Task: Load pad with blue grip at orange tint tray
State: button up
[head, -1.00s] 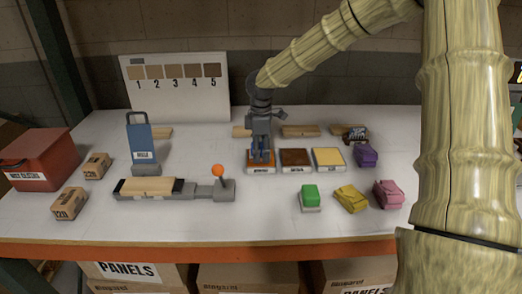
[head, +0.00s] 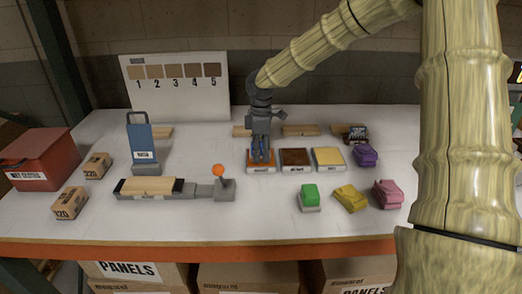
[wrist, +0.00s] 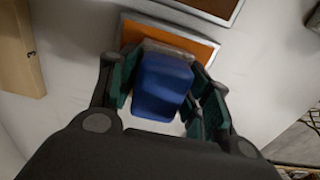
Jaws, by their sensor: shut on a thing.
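My gripper (head: 262,156) points down over the orange tint tray (head: 250,168), the leftmost of three trays. In the wrist view the gripper (wrist: 165,95) is shut on the pad with the blue grip (wrist: 162,84). The pad's pale underside edge (wrist: 170,50) overlaps the orange surface of the tray (wrist: 190,42). The pad is at or just above the tray; I cannot tell whether they touch. In the head view my fingers mostly hide the pad.
Green (head: 310,196), yellow (head: 350,197), pink (head: 387,193) and purple (head: 366,155) pads lie near. A clamp with an orange-knobbed lever (head: 218,170) holds a wooden panel (head: 148,186) at the left.

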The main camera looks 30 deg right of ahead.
aim_at(261, 144)
jog(key=shift+r+p, duration=3.55)
jog(key=shift+f, duration=0.1)
